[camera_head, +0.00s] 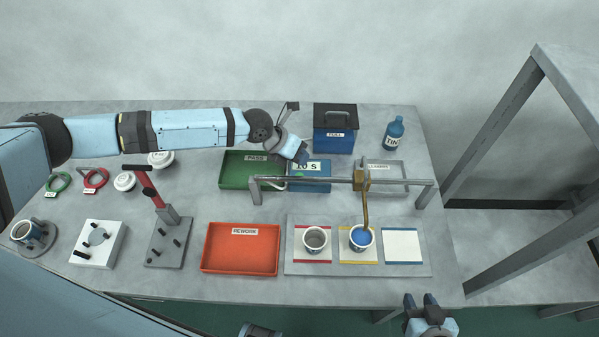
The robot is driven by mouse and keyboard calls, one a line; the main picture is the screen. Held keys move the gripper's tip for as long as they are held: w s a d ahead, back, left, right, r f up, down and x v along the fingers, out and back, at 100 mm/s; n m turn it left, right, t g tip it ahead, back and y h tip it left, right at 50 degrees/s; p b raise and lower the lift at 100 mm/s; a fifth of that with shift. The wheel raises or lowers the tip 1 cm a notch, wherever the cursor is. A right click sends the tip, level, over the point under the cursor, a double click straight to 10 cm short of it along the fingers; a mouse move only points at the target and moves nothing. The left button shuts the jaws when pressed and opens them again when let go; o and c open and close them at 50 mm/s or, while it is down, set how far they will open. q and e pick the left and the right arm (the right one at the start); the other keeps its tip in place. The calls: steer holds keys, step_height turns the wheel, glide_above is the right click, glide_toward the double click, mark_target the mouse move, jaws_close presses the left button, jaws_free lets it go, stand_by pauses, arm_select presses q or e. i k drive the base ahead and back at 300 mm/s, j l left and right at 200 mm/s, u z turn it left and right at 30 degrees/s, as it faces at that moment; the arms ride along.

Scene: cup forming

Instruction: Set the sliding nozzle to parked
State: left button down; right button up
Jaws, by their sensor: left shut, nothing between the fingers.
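The sliding nozzle (361,180) is a brass-coloured block on a grey rail (310,181), right of the rail's middle. Its bent spout hangs over a cup with blue contents (362,240) on the yellow-edged pad. Whether the spout touches the cup is unclear. My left gripper (302,158) is shut and empty, behind the rail and left of the nozzle, close above the blue "10 S" box (310,168). It is apart from the nozzle. My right gripper (421,300) is open and empty at the table's front edge, right of the pads.
A second cup (315,239) stands on the red-edged pad; the blue-edged pad (402,246) is empty. A green tray (236,170), a grey tray (402,170), a blue box (335,138) and a bottle (394,133) stand behind. An orange tray (241,262) lies left of the pads.

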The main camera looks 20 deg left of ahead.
mark_target(362, 182)
steer(key=k+j, duration=0.1)
steer(key=j, duration=0.25)
steer(key=k+j, duration=0.1)
steer(key=j, duration=0.2)
steer(key=k+j, duration=0.15)
steer(key=j, duration=0.2)
steer(key=k+j, duration=0.1)
steer(key=j, duration=0.25)
